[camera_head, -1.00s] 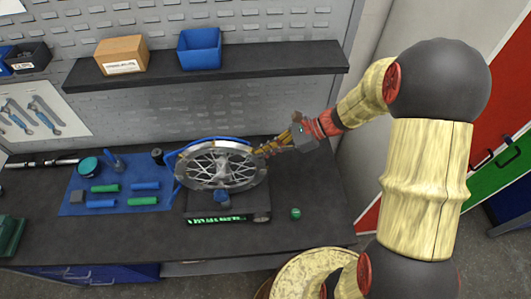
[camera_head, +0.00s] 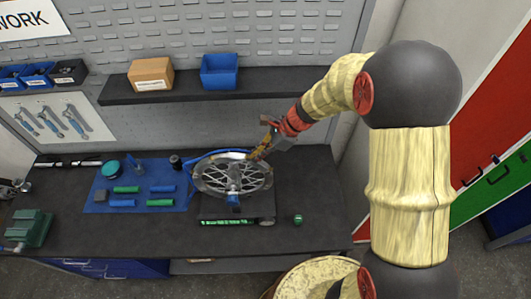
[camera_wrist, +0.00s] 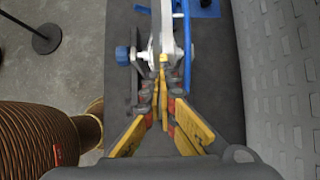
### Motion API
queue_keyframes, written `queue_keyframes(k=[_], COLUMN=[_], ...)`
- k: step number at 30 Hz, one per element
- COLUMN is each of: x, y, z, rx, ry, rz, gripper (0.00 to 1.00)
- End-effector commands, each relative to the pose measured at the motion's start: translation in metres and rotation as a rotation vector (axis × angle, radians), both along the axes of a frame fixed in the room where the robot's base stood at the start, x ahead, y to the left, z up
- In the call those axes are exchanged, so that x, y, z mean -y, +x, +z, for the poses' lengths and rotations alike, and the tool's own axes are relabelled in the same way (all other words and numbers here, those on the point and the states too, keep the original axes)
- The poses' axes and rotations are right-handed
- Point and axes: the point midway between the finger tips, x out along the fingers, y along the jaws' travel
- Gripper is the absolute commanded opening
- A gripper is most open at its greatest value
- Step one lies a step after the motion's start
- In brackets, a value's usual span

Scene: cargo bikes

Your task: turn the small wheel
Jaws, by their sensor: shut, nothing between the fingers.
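The small wheel (camera_head: 232,188) is a spoked silver wheel held in a stand on the dark workbench, with a blue frame (camera_head: 207,156) behind it. The stand's dark base (camera_head: 238,214) has a green lit strip on its front. My gripper (camera_head: 260,153) is at the wheel's upper right rim. In the wrist view my gripper (camera_wrist: 162,84) has its yellow fingers together, with the tips at the near edge of the wheel (camera_wrist: 167,40), seen edge-on. I cannot tell for sure whether the tips touch the rim. A blue knob (camera_wrist: 122,56) is left of the wheel.
A blue mat (camera_head: 98,203) with green and blue grips lies left of the wheel. A small green round thing (camera_head: 298,219) is right of the stand. A shelf (camera_head: 190,95) with a cardboard box (camera_head: 151,74) and a blue bin (camera_head: 219,70) hangs above.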

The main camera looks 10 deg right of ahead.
Motion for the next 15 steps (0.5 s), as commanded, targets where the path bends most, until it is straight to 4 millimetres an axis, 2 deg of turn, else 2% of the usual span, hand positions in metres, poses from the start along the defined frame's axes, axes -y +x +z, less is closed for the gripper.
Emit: queue_keyframes(k=[1,3,15], x=[-0.008,-0.016,-0.05], y=[0.0,0.001,0.006], z=[0.011,0.014,0.021], rx=[-0.004,-0.01,-0.016], ry=[-0.033,-0.08,-0.098], rz=[0.007,0.009,0.002], gripper=[0.0,0.0,0.0])
